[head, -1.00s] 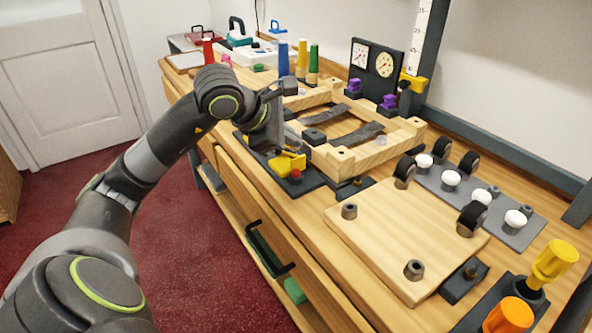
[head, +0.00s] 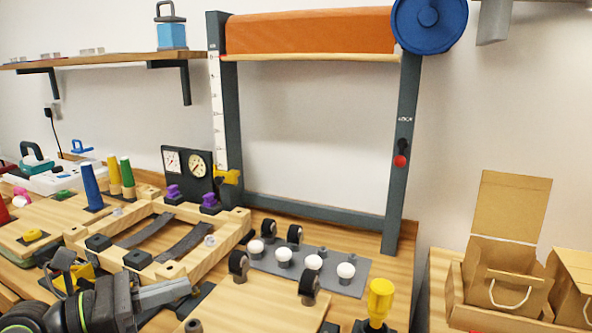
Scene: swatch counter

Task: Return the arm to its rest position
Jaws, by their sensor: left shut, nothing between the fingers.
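My left arm (head: 60,315) comes in low at the left edge of the head view. Its gripper (head: 176,291) is shut with nothing between the fingers, at the front of the counter. It appears in front of the wooden frame (head: 185,270) with dark straps, overlapping its near side in the picture. Whether it touches anything there I cannot tell. My right gripper is not in view.
A grey strip (head: 345,283) with white knobs and black wheels lies right of the frame, by a wooden board (head: 250,305). A yellow-handled tool (head: 380,298) stands at front. An upright rack (head: 405,150) holds an orange roll (head: 310,33). Cardboard boxes (head: 500,270) are at right.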

